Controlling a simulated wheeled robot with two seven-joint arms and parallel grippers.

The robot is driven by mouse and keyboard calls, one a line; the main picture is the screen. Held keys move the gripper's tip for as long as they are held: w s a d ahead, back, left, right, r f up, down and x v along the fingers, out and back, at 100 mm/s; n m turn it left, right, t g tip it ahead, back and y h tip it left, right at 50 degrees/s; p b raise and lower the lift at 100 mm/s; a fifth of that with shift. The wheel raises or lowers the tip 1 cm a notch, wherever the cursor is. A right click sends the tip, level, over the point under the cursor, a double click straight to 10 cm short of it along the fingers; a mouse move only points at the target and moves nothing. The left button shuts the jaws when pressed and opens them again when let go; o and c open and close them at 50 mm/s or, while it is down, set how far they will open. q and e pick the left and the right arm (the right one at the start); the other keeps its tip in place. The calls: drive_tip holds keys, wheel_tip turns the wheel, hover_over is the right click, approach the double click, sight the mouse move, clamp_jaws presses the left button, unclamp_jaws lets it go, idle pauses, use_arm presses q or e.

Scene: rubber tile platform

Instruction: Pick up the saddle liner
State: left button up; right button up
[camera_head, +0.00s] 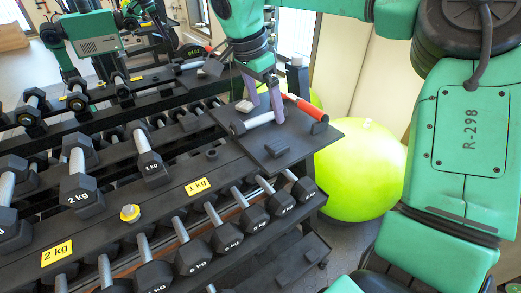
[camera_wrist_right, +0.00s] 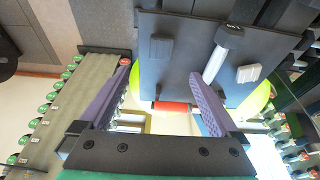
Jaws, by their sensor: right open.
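Two small blocks lie on a dark square tile (camera_head: 305,140): a black one (camera_head: 277,148) near the front and a light grey one (camera_head: 245,107) at the back left. I cannot tell for sure which is the saddle liner. My left gripper is not in view.
Racks hold several dumbbells (camera_head: 150,165) to the left and front. A yellow-green ball (camera_head: 362,170) stands right of the tile. A yellow round item (camera_head: 130,213) sits on the rack.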

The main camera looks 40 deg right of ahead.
sight(278, 144)
drive_tip(key=p+x, duration=0.1)
drive_tip(key=x, duration=0.5)
drive_tip(key=p+x, duration=0.1)
drive_tip(key=x, duration=0.6)
drive_tip(key=shift+w+d+f, duration=0.2)
drive_tip(key=shift+d+f, duration=0.05)
drive_tip(key=shift+d, duration=0.05)
drive_tip(key=c, duration=1.4)
drive_tip(key=shift+r, duration=0.1)
drive_tip(key=shift+c, duration=0.2)
drive_tip(key=shift+r, duration=0.1)
drive_tip(key=shift+r, duration=0.35)
wheel_tip(278, 144, up, 19)
